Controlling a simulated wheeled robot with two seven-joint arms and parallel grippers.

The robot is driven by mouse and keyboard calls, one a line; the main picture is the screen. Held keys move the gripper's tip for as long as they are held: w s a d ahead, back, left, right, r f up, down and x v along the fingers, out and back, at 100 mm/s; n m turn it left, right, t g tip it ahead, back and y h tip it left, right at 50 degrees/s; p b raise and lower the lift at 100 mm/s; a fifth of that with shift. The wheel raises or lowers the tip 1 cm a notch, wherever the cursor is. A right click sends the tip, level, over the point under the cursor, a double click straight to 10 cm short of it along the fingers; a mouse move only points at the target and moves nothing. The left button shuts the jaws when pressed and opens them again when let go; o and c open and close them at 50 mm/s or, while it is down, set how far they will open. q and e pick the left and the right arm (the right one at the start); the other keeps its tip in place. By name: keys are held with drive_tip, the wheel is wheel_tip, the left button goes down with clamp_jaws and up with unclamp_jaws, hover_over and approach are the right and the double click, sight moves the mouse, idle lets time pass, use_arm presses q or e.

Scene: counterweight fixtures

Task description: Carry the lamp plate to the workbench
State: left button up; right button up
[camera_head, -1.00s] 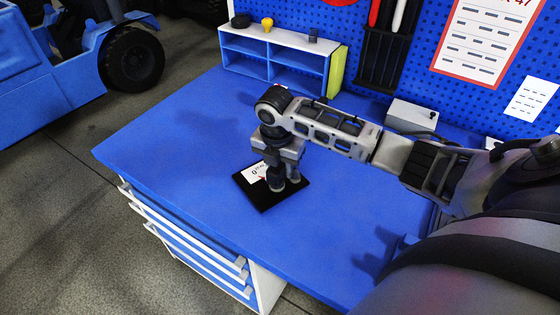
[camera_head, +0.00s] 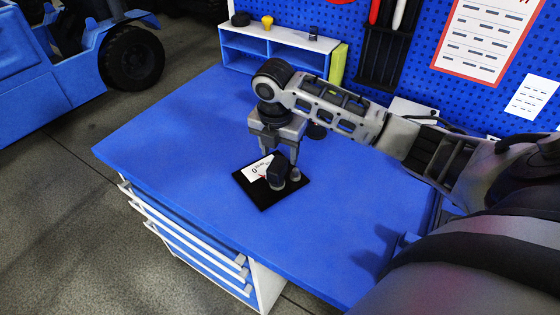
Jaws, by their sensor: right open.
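The lamp plate (camera_head: 266,200) is a black square plate with a white printed label on it. It lies flat on the blue top of the workbench (camera_head: 180,170). A dark upright piece (camera_head: 277,174) stands near its middle. My right gripper (camera_head: 282,163) is directly over the plate, fingers pointing down and spread around the upper part of the dark piece. It is open, and I cannot tell whether a finger touches the piece. The gripper hides part of the plate's far side. My left gripper is not in view.
A blue and white shelf (camera_head: 275,50) with small items on top stands at the back of the bench. A pegboard (camera_head: 420,70) with tools and papers rises behind. A grey box (camera_head: 412,108) sits partly behind my arm. The bench's left part is clear.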

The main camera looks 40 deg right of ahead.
wheel_tip(320, 180, up, 7)
drive_tip(key=shift+s+a, duration=0.25)
drive_tip(key=shift+a, duration=0.15)
drive_tip(key=shift+f, duration=0.15)
